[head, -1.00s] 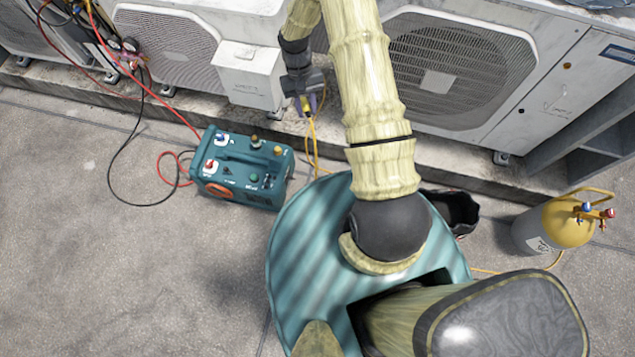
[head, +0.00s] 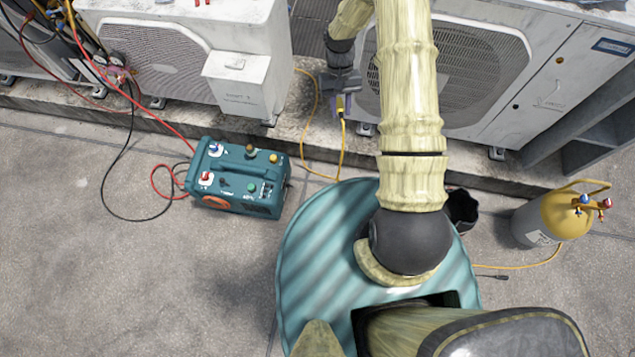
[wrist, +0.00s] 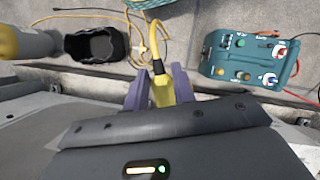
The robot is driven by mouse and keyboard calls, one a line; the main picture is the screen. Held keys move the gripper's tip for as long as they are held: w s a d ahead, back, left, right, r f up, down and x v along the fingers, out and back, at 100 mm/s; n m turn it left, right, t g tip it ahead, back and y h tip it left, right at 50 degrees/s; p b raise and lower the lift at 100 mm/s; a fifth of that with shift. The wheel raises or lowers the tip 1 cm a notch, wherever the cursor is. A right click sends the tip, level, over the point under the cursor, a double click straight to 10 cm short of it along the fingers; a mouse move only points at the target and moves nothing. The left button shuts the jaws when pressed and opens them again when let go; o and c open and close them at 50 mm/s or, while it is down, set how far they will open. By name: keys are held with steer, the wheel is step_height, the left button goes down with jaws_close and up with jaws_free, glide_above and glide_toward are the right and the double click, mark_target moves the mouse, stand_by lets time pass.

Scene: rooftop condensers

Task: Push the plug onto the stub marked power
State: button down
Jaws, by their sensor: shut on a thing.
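My gripper (head: 341,105) hangs in front of the gap between two condensers, at the top middle of the head view. Its purple fingers (wrist: 158,85) are shut on a yellow plug (wrist: 163,92). A yellow cable (wrist: 141,38) with a dark collar runs from the plug; it also hangs in a loop in the head view (head: 303,150). A teal machine (head: 226,197) stands on the ground left of and nearer than my gripper, with several coloured knobs or stubs on top. It also shows at the right of the wrist view (wrist: 226,68). The labels are too small to read, so I cannot tell which stub is power.
Condensers (head: 462,70) line a concrete curb at the back. A white box (head: 238,84) juts from the left one. A yellow-topped cylinder (head: 566,219) stands at the right, and a black open bin (wrist: 95,46) sits near the curb. Pavement around the teal machine is mostly clear.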

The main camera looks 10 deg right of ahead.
steer(key=s+a+f+n+t+h+b, duration=0.1)
steer(key=a+f+n+b, duration=0.2)
steer(key=f+b, duration=1.4)
steer(key=s+a+f+n+t+h+b, duration=0.1)
steer(key=a+f+n+b, duration=0.2)
steer(key=f+b, duration=1.4)
steer(key=s+a+f+n+h+b, duration=0.1)
steer(key=f+n+b, duration=0.7)
steer(key=f+b, duration=0.8)
step_height(320, 180, down, 6)
steer(key=shift+s+a+r+t+h+b, duration=0.1)
steer(key=shift+s+a+t+h+b, duration=0.4)
steer(key=shift+a, duration=0.4)
steer(key=shift+w, duration=0.1)
steer(key=shift+a, duration=0.1)
steer(key=a, duration=0.1)
steer(key=w+a+b, duration=0.1)
steer(key=a, duration=0.2)
steer(key=shift+w+a, duration=0.15)
steer(key=shift+w, duration=0.2)
